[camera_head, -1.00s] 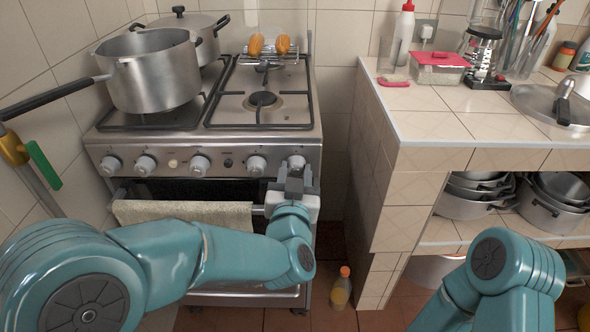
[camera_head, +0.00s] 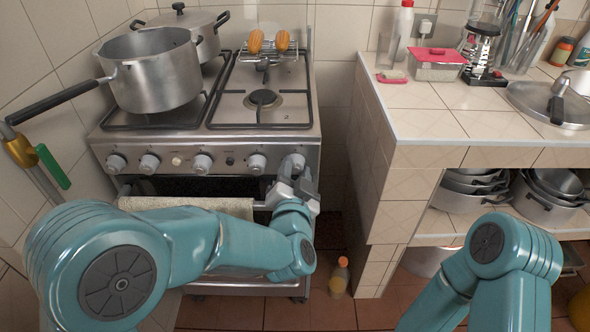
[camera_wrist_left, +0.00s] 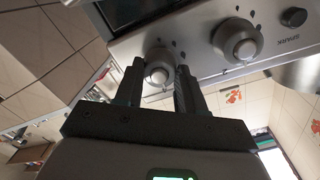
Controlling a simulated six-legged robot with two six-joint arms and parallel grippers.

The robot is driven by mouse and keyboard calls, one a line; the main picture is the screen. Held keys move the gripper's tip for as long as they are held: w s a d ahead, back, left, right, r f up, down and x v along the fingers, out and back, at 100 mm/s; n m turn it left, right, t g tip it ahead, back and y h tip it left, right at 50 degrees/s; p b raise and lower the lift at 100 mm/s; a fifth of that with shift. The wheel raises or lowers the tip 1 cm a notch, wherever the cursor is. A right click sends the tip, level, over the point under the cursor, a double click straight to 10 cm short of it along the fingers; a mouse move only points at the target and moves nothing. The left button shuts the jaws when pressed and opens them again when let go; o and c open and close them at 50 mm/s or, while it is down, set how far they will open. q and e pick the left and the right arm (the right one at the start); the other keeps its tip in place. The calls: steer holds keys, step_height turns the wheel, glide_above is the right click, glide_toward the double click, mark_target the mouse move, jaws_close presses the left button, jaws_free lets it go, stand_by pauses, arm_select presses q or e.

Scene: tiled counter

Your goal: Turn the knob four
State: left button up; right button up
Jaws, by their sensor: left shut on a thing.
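The stove's front panel carries a row of grey knobs. My left gripper (camera_head: 295,175) is at the rightmost knob (camera_head: 294,160) and is shut on it. In the left wrist view, this knob (camera_wrist_left: 158,70) sits between my two dark fingers. The neighbouring knob (camera_wrist_left: 238,42) is free there, and it also shows in the head view (camera_head: 257,163), just left of my gripper. My gripper is tilted in the head view and partly covers the held knob. My right arm enters at the lower right; its gripper is out of frame.
A large open pot (camera_head: 155,82) stands on the stove, its long handle reaching left. A towel (camera_head: 190,207) hangs on the oven rail beside my left arm. The tiled counter (camera_head: 425,125) stands to the right. A bottle (camera_head: 339,278) is on the floor.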

arm_select(q)
steer(key=o, duration=1.1)
steer(key=shift+c, duration=0.2)
steer(key=s, duration=1.6)
steer(key=shift+s+a+r, duration=0.2)
steer(key=shift+a+r, duration=0.1)
steer(key=shift+a, duration=0.1)
steer(key=shift+w+a, duration=0.1)
